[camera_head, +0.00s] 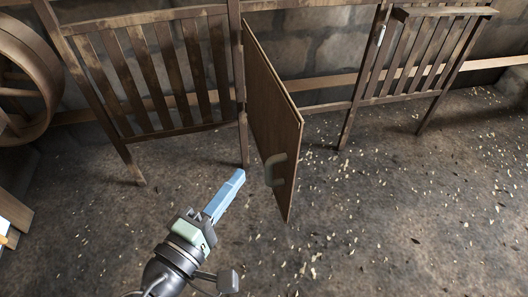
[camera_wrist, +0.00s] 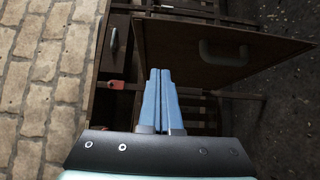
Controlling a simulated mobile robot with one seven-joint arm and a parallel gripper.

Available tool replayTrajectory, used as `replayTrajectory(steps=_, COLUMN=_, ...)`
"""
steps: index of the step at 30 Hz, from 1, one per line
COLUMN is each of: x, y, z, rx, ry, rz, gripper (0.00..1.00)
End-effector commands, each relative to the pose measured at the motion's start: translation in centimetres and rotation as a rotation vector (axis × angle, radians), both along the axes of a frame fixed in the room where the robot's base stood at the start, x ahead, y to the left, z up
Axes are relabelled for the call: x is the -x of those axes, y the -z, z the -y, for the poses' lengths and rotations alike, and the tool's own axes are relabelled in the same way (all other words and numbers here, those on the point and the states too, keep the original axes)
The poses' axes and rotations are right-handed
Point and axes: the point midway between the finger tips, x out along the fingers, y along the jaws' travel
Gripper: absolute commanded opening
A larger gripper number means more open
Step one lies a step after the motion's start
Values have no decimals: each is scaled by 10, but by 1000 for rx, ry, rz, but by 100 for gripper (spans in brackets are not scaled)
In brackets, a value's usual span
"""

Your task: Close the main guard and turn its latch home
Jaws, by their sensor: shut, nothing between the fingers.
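The main guard (camera_head: 268,105) looks to be the brown wooden panel standing swung out from the slatted frame, hinged at the post on its left. It also shows in the wrist view (camera_wrist: 180,47). Its grey-green handle (camera_head: 280,170) is near the free lower edge; the wrist view shows it too (camera_wrist: 224,65). My gripper (camera_head: 239,174) is shut and empty, left of the panel and apart from the handle. In the wrist view its blue fingertips (camera_wrist: 159,72) lie together. A small pale fitting (camera_head: 381,36) on the right post may be the latch; I cannot tell.
Slatted railings stand left (camera_head: 160,75) and right (camera_head: 425,50) of the opening. A large wooden wheel (camera_head: 42,75) is at the far left. The wrist view shows a small red part (camera_wrist: 117,85) beside the fingers. The chip-strewn floor (camera_head: 390,220) at right is clear.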

Motion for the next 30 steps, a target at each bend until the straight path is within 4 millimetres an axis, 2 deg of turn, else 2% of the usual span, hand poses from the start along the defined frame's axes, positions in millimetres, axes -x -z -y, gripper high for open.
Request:
replayTrajectory(steps=5, x=-25, y=1, z=13, rx=-1, ry=6, rz=5, gripper=0)
replayTrajectory(steps=15, x=-91, y=0, z=42, rx=-5, ry=5, rz=6, gripper=0)
replayTrajectory(steps=21, x=-98, y=0, z=69, rx=-4, ry=3, rz=4, gripper=0)
replayTrajectory(steps=30, x=-102, y=-2, z=77, rx=-4, ry=0, rz=4, gripper=0)
